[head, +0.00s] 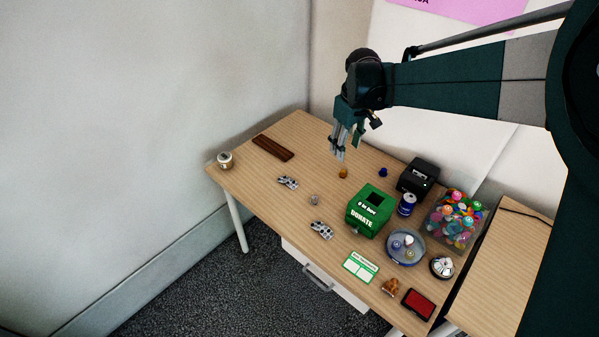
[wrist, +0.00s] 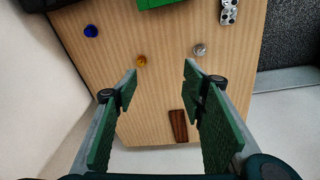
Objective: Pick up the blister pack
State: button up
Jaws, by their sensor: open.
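The other blister pack (head: 322,229) is near the front edge, left of the green donation box. My gripper (head: 339,155) is above the back part of the table, pointing down. In the wrist view its green fingers (wrist: 160,68) are apart with nothing between them.
The green donation box (head: 367,210), blue can (head: 407,204), black printer (head: 418,178) and tub of colourful items (head: 454,222) crowd the right side. A brown slab (head: 273,148) lies at the back left.

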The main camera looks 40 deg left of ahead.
aim_at(287, 180)
jog(key=shift+s+a+f+n+g+h, duration=0.15)
jog(key=shift+s+a+f+n, duration=0.5)
jog(key=shift+s+a+f, duration=1.5)
jog(key=shift+s+a+f+n+g+h, duration=0.2)
jog(key=shift+s+a+f+n, duration=0.65)
jog(key=shift+a+f, duration=2.5)
jog(key=shift+s+a+f+n+g+h, duration=0.15)
jog(key=shift+s+a+f+n, duration=0.35)
jog(key=shift+s+a+f, duration=2.35)
jog(key=w+a+r, duration=0.2)
jog(key=r, duration=0.1)
jog(key=shift+w+a, duration=0.2)
jog(key=shift+a, duration=0.05)
jog(key=shift+f, duration=0.1)
jog(key=shift+f, duration=1.25)
jog(key=shift+f+b, duration=0.8)
jog(key=shift+f, duration=1.8)
